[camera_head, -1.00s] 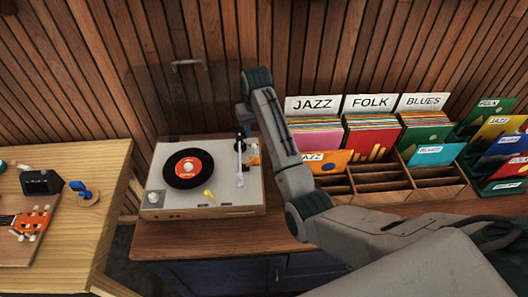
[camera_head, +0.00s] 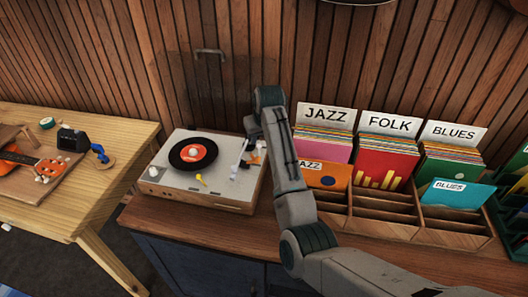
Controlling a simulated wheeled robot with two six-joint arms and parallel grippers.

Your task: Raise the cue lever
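The turntable (camera_head: 222,194) sits on the wooden cabinet, its transparent lid raised behind it. A black record with a red label (camera_head: 196,153) lies on its platter. The pale tonearm (camera_head: 239,160) is at the right of the record. A small yellow piece (camera_head: 201,179) stands on the deck in front of the record; I cannot tell whether it is the cue lever. My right gripper (camera_head: 252,146) points down over the turntable's back right corner, close to the tonearm base. Its fingers are too small and dark to read, and my arm hides part of that corner. My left gripper is out of view.
Record bins (camera_head: 384,220) marked jazz, folk and blues stand right of my arm. A wooden table (camera_head: 105,212) with a ukulele (camera_head: 22,157) is at the left. The slatted wall is close behind the turntable. The cabinet top (camera_head: 180,222) is clear in front.

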